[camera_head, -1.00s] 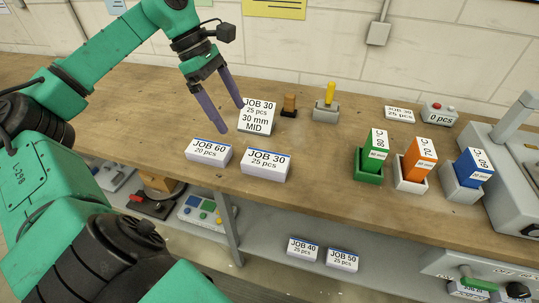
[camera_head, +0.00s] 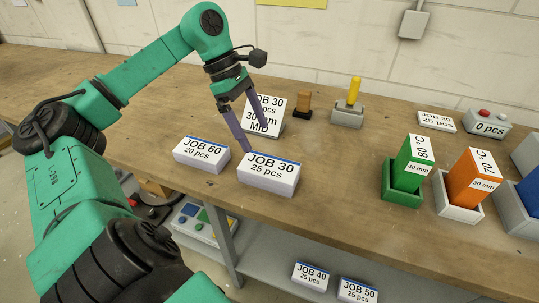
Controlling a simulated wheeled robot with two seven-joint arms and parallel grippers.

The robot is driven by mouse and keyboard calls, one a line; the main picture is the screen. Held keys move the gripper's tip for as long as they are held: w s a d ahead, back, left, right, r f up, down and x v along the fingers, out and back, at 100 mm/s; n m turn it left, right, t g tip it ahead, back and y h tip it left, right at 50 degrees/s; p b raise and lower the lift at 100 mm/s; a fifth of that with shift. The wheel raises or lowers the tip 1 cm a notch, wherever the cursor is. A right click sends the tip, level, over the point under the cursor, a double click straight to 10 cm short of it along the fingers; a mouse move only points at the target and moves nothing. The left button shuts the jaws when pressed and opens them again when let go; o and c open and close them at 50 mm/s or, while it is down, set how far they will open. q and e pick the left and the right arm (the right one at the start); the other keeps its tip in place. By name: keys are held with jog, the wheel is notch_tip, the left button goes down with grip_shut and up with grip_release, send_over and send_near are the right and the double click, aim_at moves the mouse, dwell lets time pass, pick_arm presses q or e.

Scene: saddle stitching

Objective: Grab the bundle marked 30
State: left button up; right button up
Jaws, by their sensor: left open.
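The bundle marked JOB 30, 25 pcs (camera_head: 268,176) is a white block with a blue edge, lying flat near the front of the wooden bench. My left gripper (camera_head: 256,140) is open, with its two purple fingers pointing down just behind this bundle. One fingertip is close to the bundle's back left edge; I cannot tell whether it touches. The fingers partly cover the white JOB 30, 30 mm MID card (camera_head: 272,118) behind. The bundle marked JOB 60, 20 pcs (camera_head: 201,154) lies to the left. My right gripper is not in view.
To the right stand green (camera_head: 408,172) and orange (camera_head: 467,184) blocks in trays. JOB 40 (camera_head: 310,276) and JOB 50 (camera_head: 356,291) bundles lie on the lower shelf. Bench right of the bundle is clear.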

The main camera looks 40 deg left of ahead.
aim_at(269, 166)
pick_arm(q)
jog(key=b+x, duration=0.2)
jog(key=x, duration=0.3)
jog(key=b+x, duration=0.1)
jog(key=x, duration=0.5)
jog(key=shift+s+b, duration=0.2)
jog(key=shift+b, duration=0.15)
jog(key=shift+w+f, duration=0.1)
jog(key=shift+f, duration=0.15)
jog(key=shift+r, duration=0.1)
grip_shut()
